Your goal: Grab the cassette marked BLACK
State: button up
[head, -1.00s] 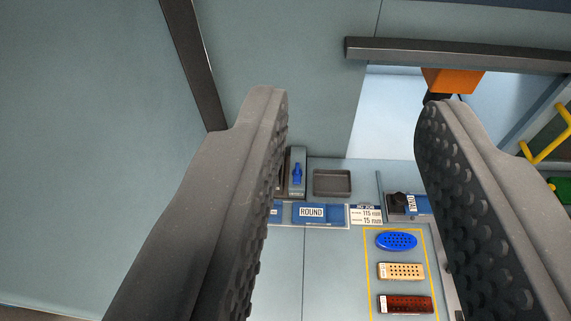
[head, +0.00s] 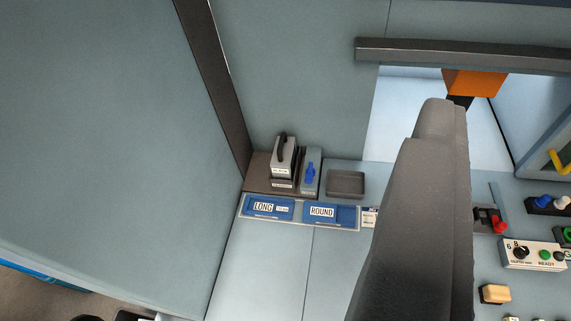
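I can read no BLACK marking on anything in the head view, so I cannot say which thing is the cassette. A grey block with a black handle (head: 283,158) stands upright at the back of the counter; its small label is too small to read. My gripper (head: 440,112) shows as one dark grey finger shape right of centre, rising from the bottom edge. No gap between fingers and no ridged pad shows, and I see nothing held. It is apart from the handled block, to its right. The shape hides part of the counter.
A blue lever unit (head: 311,170) and a dark shallow tray (head: 346,183) stand beside the block. Blue LONG (head: 267,208) and ROUND (head: 322,212) plates lie in front. A READY panel (head: 534,255) and cream piece (head: 495,293) are at right. The counter's front left is clear.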

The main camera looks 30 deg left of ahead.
aim_at(283, 161)
jog(key=u, duration=0.05)
jog(key=k, duration=0.95)
jog(key=u, duration=0.5)
jog(key=i, duration=1)
jog(key=z, duration=0.05)
